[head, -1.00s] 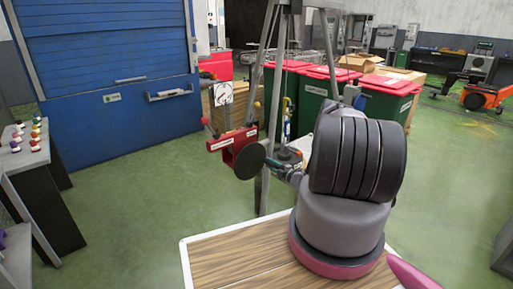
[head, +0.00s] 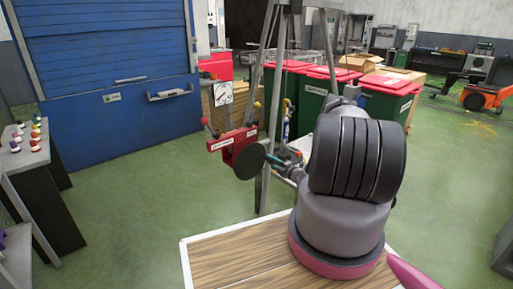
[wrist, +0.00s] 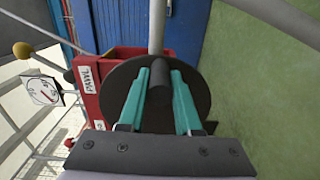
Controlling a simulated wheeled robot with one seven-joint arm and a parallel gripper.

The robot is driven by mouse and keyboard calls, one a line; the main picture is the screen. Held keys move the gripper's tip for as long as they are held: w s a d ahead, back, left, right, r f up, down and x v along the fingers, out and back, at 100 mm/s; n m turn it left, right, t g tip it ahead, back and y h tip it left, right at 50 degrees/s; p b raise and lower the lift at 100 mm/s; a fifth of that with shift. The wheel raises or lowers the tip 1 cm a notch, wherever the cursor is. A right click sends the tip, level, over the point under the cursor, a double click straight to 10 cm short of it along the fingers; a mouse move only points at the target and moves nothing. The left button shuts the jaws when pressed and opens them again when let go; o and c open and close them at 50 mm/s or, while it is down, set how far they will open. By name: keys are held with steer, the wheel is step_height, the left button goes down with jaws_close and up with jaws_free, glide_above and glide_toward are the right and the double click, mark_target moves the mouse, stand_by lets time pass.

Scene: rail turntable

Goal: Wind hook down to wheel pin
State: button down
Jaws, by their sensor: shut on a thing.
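My gripper (wrist: 161,76) has teal fingers on either side of a dark round crank handle (wrist: 160,80) and is shut on it. The handle stands out from a dark disc (wrist: 205,95), which also shows in the head view (head: 249,162). The disc is on the side of a red winch (wrist: 90,85) with a label reading PAWL. In the head view the winch (head: 226,143) is fixed to a grey tripod leg, and my gripper (head: 277,157) is at the disc's right. I cannot make out the hook or the wheel pin in either view.
A dial gauge (head: 223,93) and a lever with a yellow ball (wrist: 22,50) are beside the winch. Tripod legs (head: 270,100) rise close to my arm. Green bins with red lids (head: 385,97) stand behind. Green floor (head: 140,215) is clear at left.

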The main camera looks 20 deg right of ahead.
steer(key=shift+d+r, duration=0.1)
steer(key=shift+d, duration=0.05)
steer(key=shift+r+n, duration=0.95)
steer(key=shift+n, duration=0.25)
steer(key=shift+r+n, duration=0.3)
steer(key=shift+a+r+n, duration=0.35)
steer(key=shift+r+n, duration=0.2)
steer(key=shift+n, duration=0.35)
steer(key=shift+s+a+r+n, duration=0.15)
steer(key=shift+a+r+n, duration=0.2)
steer(key=shift+r+n, duration=0.55)
steer(key=shift+a+f, duration=0.1)
steer(key=shift+n, duration=0.3)
